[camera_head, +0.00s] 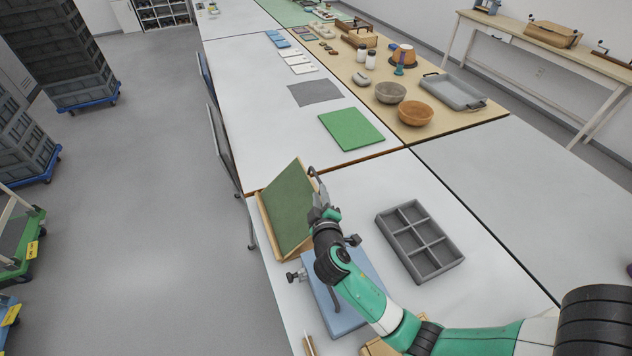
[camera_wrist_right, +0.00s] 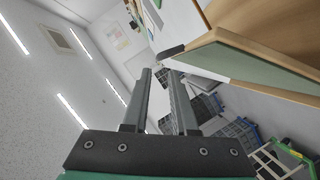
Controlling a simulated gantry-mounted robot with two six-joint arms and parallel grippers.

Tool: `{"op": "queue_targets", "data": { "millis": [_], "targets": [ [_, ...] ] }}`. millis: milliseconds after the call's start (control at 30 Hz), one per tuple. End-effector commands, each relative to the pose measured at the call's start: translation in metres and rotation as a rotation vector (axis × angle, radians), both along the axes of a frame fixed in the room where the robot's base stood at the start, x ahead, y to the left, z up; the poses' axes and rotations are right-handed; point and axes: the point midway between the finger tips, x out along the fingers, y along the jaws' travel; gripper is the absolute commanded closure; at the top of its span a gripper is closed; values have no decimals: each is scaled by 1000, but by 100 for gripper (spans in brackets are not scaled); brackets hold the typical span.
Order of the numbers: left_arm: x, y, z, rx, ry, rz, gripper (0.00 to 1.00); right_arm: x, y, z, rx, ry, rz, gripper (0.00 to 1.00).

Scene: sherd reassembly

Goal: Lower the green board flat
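The green board (camera_head: 287,207) stands steeply tilted in a light wooden frame (camera_head: 266,226) at the left edge of the near white table. My right gripper (camera_head: 316,180) is at the board's upper right edge in the head view. In the right wrist view my right gripper's two fingers (camera_wrist_right: 160,75) are apart, with nothing seen between them. The board's green face and wooden edge (camera_wrist_right: 250,64) show to the right of the fingers. Whether a finger touches the board I cannot tell. My left gripper is not in view.
A blue-grey slab (camera_head: 346,313) with dark clamp knobs lies just below the frame, partly under my right arm. A grey compartment tray (camera_head: 449,261) is to the right. A flat green mat (camera_head: 350,129) and bowls (camera_head: 415,113) are farther back.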

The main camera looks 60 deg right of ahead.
Motion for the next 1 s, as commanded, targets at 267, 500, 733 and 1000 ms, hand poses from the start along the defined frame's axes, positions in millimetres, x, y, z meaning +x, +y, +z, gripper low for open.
{"op": "queue_targets", "data": {
  "millis": [267,500,733,1000],
  "targets": [
    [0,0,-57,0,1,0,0,31,-49,-20,-1,-3,-2,74],
    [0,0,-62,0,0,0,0,47,-73,-22,0,0,0,74],
    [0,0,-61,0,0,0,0,49,-74,-22,0,0,1,74],
    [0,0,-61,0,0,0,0,49,-74,-22,0,0,1,100]
  ]
}}
